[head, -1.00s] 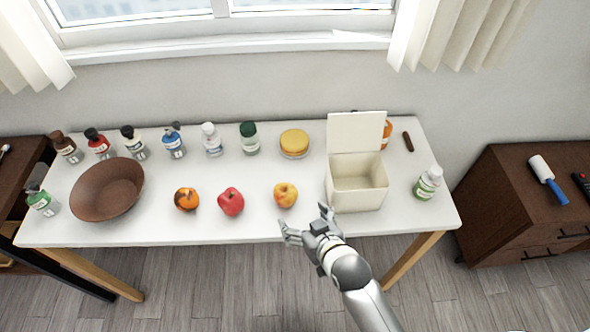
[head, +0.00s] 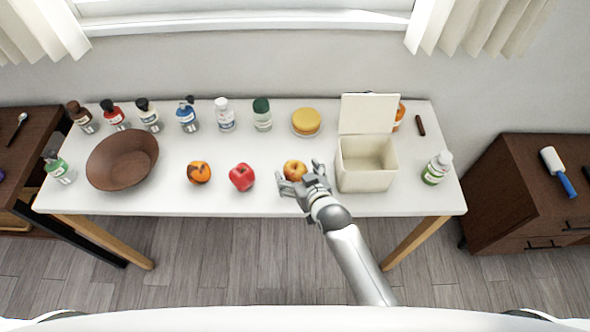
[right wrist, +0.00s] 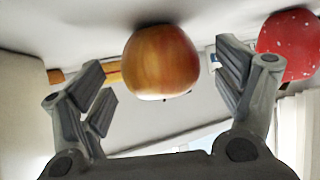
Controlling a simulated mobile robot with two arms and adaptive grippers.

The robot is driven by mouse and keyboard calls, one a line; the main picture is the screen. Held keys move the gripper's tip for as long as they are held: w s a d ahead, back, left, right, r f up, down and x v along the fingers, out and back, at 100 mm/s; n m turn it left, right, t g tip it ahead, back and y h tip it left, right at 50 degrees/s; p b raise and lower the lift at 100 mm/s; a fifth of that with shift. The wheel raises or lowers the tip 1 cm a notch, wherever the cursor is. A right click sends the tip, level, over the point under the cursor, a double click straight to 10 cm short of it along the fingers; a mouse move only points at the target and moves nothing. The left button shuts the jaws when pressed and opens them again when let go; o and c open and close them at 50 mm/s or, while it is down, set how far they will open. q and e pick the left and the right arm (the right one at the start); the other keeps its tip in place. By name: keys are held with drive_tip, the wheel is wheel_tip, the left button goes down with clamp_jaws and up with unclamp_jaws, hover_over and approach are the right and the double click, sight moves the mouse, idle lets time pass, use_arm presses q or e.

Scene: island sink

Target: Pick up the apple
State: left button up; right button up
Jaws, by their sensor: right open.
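A yellow-red apple (head: 294,170) sits on the white table near its front edge. It also shows in the right wrist view (right wrist: 161,62), between and just beyond the fingertips. A red apple-like fruit (head: 241,177) lies to its left, and part of it shows at the right of the wrist view (right wrist: 290,45). My right gripper (head: 299,178) is open at the near side of the yellow-red apple, with a finger to each side. I cannot tell whether either finger touches it. My left gripper is not in view.
A cream lidded box (head: 366,178) stands open close to the right of my right gripper. An orange dark-patched fruit (head: 199,172), a brown bowl (head: 122,160) and several bottles are farther left. A yellow round item (head: 306,122) is behind the apple.

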drive_tip(key=shift+x, duration=1)
drive_tip(key=shift+c, duration=0.2)
drive_tip(key=c, duration=1.2)
